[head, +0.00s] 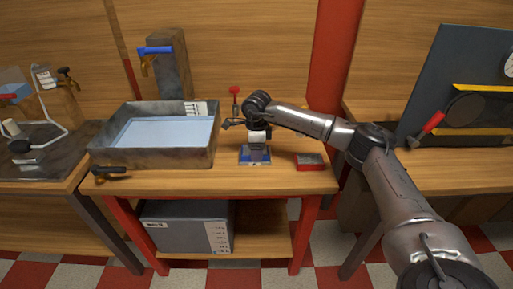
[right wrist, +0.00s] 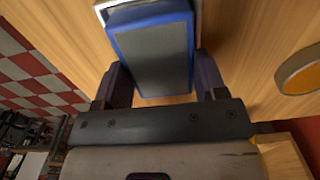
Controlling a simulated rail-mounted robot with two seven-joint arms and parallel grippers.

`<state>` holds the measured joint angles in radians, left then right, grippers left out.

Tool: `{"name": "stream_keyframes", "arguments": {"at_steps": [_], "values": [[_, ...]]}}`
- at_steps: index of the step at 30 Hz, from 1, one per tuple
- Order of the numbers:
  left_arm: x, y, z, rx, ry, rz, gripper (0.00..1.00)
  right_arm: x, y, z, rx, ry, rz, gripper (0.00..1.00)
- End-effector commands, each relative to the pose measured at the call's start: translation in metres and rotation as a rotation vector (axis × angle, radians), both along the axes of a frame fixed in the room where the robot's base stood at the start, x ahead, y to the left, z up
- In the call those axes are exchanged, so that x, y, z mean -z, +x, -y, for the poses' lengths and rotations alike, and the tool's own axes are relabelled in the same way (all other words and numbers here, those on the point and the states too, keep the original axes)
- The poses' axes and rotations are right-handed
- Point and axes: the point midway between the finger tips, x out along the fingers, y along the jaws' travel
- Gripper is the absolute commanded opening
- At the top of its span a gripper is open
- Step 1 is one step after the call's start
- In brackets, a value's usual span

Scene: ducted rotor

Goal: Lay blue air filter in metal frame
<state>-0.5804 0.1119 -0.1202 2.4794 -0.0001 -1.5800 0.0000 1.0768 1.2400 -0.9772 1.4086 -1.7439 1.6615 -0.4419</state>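The blue air filter (head: 255,161) is a small panel with a blue rim, low on the middle bench under my right gripper (head: 257,134). In the right wrist view the filter (right wrist: 152,52) shows a grey face. The fingers of my right gripper (right wrist: 165,75) stand apart on either side of it, with narrow gaps. A pale, metal-looking edge (right wrist: 99,8) borders the filter's upper end. I cannot tell if that edge is the metal frame. My left gripper is not in view.
A large metal tray (head: 208,157) with a pale blue inside stands left of the filter. A red-and-grey block (head: 311,162) lies to the right. A black handled tool (head: 108,172) lies at the bench's front left. Bare wood lies in front of the tray.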

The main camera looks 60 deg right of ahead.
Motion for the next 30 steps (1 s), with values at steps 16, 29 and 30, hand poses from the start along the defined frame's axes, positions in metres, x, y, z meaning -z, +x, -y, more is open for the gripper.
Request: {"name": "stream_keyframes", "arguments": {"at_steps": [16, 29, 30], "values": [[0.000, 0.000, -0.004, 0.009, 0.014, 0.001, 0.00, -0.001, 0.000, 0.000, 0.000, 0.000, 0.000, 0.91], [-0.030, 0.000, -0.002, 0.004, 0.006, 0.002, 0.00, -0.072, 0.000, 0.000, -0.001, 0.000, 0.002, 0.91], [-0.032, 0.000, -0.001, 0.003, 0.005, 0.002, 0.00, -0.079, 0.000, 0.000, -0.001, 0.001, 0.001, 0.91]]}}
